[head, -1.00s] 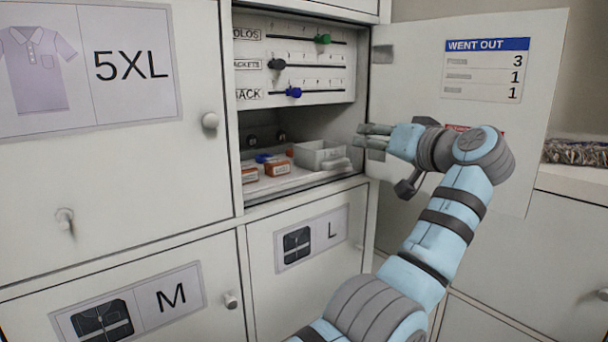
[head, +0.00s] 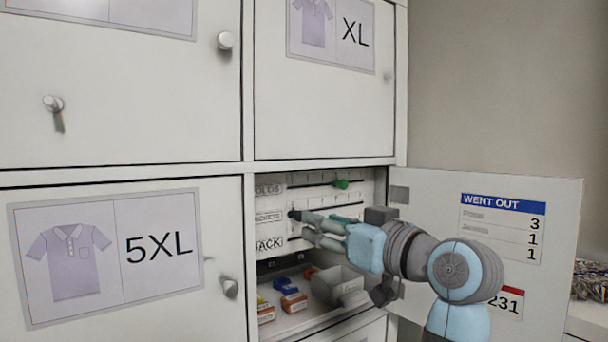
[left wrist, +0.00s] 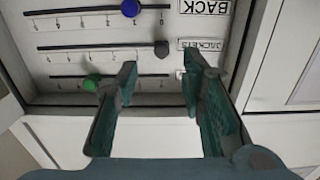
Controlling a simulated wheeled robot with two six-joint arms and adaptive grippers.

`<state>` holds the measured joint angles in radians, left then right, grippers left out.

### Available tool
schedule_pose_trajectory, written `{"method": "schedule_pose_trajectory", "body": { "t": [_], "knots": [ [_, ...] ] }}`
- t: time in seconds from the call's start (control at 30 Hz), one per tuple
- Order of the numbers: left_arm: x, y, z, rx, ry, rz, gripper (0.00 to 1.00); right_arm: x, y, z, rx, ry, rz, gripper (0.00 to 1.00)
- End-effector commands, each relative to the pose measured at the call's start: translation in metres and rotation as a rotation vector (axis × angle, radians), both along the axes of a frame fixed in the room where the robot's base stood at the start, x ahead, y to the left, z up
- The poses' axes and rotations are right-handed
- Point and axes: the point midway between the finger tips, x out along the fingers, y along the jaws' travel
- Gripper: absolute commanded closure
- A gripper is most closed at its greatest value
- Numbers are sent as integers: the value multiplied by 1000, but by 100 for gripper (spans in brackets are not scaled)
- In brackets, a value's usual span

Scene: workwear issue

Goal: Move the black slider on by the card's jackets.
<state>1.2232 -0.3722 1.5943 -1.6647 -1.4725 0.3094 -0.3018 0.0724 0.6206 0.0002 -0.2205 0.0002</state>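The black slider (left wrist: 162,49) is on the middle rail, labelled JACKETS, at the 0 end of its scale. It shows in the head view (head: 294,215) just past my fingertips. My left gripper (left wrist: 162,75) is open, with one finger to each side of the slider in the left wrist view, which is upside down. I cannot tell whether a finger touches it. In the head view my left gripper (head: 312,227) reaches into the compartment from the right. The WENT OUT card (head: 503,228) on the open door reads 3, 1, 1; its row names are blurred. My right gripper is out of view.
A green slider (left wrist: 91,84) and a blue slider (left wrist: 130,9) sit on the neighbouring rails. Below the slider panel are a grey bin (head: 338,286) and several small boxes. The open door (head: 420,190) stands to the right of my gripper.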

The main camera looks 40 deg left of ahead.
Motion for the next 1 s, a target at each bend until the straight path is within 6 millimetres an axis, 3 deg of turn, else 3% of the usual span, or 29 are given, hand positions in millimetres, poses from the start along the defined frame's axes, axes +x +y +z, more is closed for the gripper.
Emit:
{"method": "schedule_pose_trajectory", "body": {
  "t": [0.03,0.1,0.2,0.3,0.67,0.9,1.0],
  "knots": [
    [0,5,13,1,3,1,63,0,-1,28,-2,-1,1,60],
    [0,11,13,2,2,2,63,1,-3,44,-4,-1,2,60],
    [7,38,4,5,-2,6,63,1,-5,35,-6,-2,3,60],
    [13,54,2,4,-1,3,63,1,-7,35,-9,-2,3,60],
    [17,64,0,2,-2,-1,63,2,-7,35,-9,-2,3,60],
    [17,64,1,2,-2,-1,99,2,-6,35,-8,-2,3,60],
    [17,64,1,2,-2,-1,100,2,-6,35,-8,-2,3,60]
  ]
}}
